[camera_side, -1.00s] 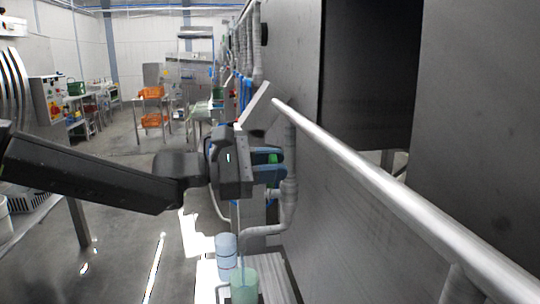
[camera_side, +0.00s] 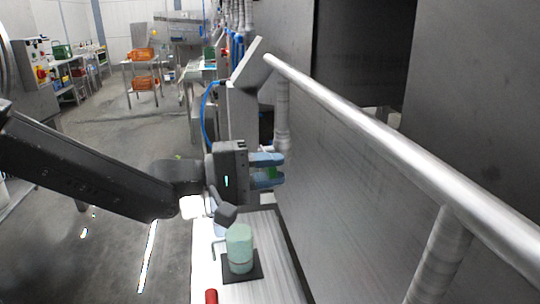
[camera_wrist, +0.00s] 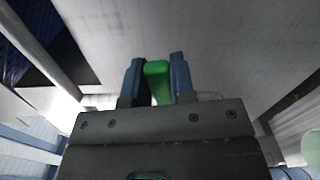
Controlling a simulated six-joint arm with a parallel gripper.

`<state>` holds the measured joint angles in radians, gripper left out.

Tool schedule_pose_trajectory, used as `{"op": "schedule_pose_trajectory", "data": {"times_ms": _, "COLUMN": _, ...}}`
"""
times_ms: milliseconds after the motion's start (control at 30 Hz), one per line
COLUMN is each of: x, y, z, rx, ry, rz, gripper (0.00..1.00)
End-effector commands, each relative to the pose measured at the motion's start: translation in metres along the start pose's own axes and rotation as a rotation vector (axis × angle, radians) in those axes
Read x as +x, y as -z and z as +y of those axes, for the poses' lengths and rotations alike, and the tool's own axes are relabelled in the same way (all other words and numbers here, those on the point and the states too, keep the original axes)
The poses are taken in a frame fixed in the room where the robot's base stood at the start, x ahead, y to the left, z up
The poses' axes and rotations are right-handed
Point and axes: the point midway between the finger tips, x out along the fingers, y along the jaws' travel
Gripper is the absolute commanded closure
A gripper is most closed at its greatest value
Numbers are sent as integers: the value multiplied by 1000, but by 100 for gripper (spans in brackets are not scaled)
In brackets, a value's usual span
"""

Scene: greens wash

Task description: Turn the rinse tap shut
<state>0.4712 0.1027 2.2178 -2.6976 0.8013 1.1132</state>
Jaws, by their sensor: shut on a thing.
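The tap's green handle (camera_wrist: 157,82) is between the two blue fingers of my gripper (camera_wrist: 157,75) in the wrist view. The fingers are shut on its sides. In the side view my gripper (camera_side: 268,170) reaches right, close to the grey wall, with a bit of the green handle (camera_side: 271,174) showing between the fingers. The rest of the tap is hidden behind the gripper. I cannot tell how far the handle is turned, and I make out no clear water stream.
A pale green cylindrical container (camera_side: 239,247) stands upright on a dark square pad (camera_side: 241,272) below the gripper. A red object (camera_side: 211,297) lies near the bottom edge. A long metal rail (camera_side: 350,115) runs along the right wall.

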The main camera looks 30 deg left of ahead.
Motion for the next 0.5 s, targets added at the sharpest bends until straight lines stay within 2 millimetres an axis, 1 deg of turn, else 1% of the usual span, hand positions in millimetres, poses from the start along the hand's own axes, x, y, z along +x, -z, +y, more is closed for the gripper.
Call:
{"op": "schedule_pose_trajectory", "data": {"times_ms": 33, "x": 0, "y": -1, "z": -4, "rx": 25, "ry": 3, "rz": -2, "gripper": 100}}
{"op": "schedule_pose_trajectory", "data": {"times_ms": 200, "x": 0, "y": 0, "z": -11, "rx": 100, "ry": 3, "rz": -3, "gripper": 100}}
{"op": "schedule_pose_trajectory", "data": {"times_ms": 500, "x": 0, "y": 0, "z": -16, "rx": 154, "ry": 3, "rz": -3, "gripper": 100}}
